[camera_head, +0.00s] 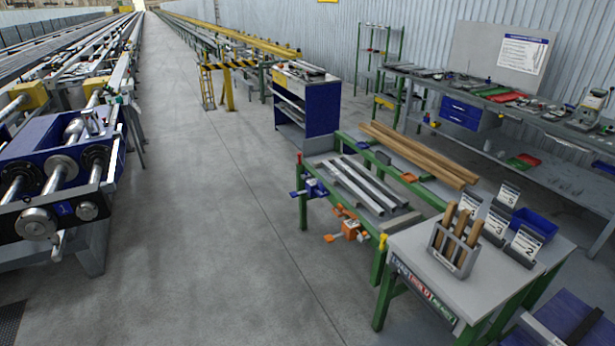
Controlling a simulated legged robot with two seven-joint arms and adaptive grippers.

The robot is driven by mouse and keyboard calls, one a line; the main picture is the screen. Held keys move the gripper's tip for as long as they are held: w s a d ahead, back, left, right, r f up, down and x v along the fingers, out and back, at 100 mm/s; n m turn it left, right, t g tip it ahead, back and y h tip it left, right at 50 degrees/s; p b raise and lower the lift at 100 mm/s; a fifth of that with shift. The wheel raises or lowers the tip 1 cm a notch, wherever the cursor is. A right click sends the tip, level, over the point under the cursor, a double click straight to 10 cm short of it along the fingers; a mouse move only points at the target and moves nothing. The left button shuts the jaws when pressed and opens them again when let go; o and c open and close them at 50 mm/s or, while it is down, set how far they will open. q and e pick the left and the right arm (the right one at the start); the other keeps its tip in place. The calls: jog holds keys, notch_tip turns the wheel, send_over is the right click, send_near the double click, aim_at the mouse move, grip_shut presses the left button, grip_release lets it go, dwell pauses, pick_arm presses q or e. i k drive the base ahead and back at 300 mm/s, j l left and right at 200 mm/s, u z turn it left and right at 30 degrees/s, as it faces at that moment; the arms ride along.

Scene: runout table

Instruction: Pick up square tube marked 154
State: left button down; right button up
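Several long grey metal tubes (364,185) lie side by side on the green-framed runout table (403,219), right of the picture's middle. They run from back left to front right. No marking 154 can be read on any of them, so I cannot tell which tube carries it. Longer brown bars (418,154) lie on the same table, further right. Neither of my grippers shows in the head view, and nothing is seen touching the tubes.
A small front table (415,243) bears a rack (452,250) of brown pieces, numbered cards (525,242) and a blue bin (534,224). Orange and blue clamps (349,226) jut from the runout table's left side. A blue cabinet (322,108) stands behind.

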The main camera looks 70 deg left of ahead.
aim_at(398, 199)
jog(key=u, duration=1.95)
jog(key=i+j+u, duration=0.1)
jog(key=u, duration=0.25)
jog(key=i+u, duration=0.2)
jog(key=u, duration=0.15)
jog(key=i+j+u, duration=0.1)
jog(key=u, duration=0.25)
jog(key=i, duration=4.35)
jog(key=i+z, duration=0.3)
jog(key=i, duration=0.15)
jog(key=i+j+z, duration=0.15)
jog(key=i+z, duration=0.2)
jog(key=i+j+z, duration=0.3)
jog(key=i, duration=0.15)
jog(key=z, duration=2.35)
